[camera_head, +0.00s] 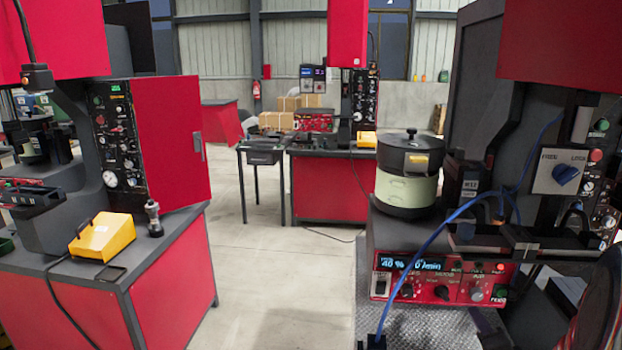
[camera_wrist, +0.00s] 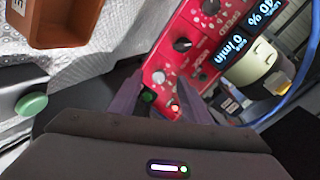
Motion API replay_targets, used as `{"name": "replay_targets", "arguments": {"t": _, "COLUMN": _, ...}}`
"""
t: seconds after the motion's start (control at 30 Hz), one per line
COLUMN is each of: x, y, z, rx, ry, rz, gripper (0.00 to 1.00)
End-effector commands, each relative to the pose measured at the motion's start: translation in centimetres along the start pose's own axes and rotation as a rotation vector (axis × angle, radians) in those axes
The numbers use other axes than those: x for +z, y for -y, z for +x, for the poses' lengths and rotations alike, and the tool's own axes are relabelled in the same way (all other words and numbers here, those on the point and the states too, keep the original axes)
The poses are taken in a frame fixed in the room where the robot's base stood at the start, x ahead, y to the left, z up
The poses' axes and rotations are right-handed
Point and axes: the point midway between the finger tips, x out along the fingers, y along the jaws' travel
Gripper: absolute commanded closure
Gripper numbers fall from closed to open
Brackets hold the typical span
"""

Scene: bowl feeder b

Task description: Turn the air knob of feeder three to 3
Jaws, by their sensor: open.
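The red feeder control panel (camera_head: 455,283) stands low at the right in the head view, under a round bowl feeder (camera_head: 408,178). Its lit display (camera_head: 413,265) reads 40 % and 0 /min. The air knob (camera_head: 477,293) is the grey one at the row's right end. In the wrist view the same red panel (camera_wrist: 186,72) slants across the top middle. My gripper (camera_wrist: 160,78) is open, its two dark fingers pointing at the panel. The air knob (camera_wrist: 158,77) shows between the fingertips; I cannot tell whether they touch it. Its scale is unreadable.
A green button (camera_head: 500,293) sits right of the air knob. A blue hose (camera_head: 430,222) hangs over the display. A FREE/LOCK switch (camera_head: 566,174) is above right. An orange-brown bin (camera_wrist: 72,24) and a green knob (camera_wrist: 32,104) show in the wrist view.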

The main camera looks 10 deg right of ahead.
Motion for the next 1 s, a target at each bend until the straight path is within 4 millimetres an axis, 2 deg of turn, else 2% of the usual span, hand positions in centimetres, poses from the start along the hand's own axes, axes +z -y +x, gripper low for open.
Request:
{"name": "replay_targets", "arguments": {"t": 0.03, "x": 0.4, "y": 1.1, "z": 0.1, "rx": 0.018, "ry": 0.006, "rz": -0.055, "gripper": 0.56}}
{"name": "replay_targets", "arguments": {"t": 0.23, "x": 2.1, "y": 3.5, "z": -0.1, "rx": 0.123, "ry": 0.037, "rz": -0.262, "gripper": 0.56}}
{"name": "replay_targets", "arguments": {"t": 0.47, "x": 4.6, "y": 6.3, "z": -1.8, "rx": 0.226, "ry": 0.103, "rz": -0.471, "gripper": 0.56}}
{"name": "replay_targets", "arguments": {"t": 0.77, "x": 8.7, "y": 9.6, "z": -6.2, "rx": 0.322, "ry": 0.248, "rz": -0.711, "gripper": 0.56}}
{"name": "replay_targets", "arguments": {"t": 1.0, "x": 12.7, "y": 11.7, "z": -11.4, "rx": 0.353, "ry": 0.419, "rz": -0.885, "gripper": 0.56}}
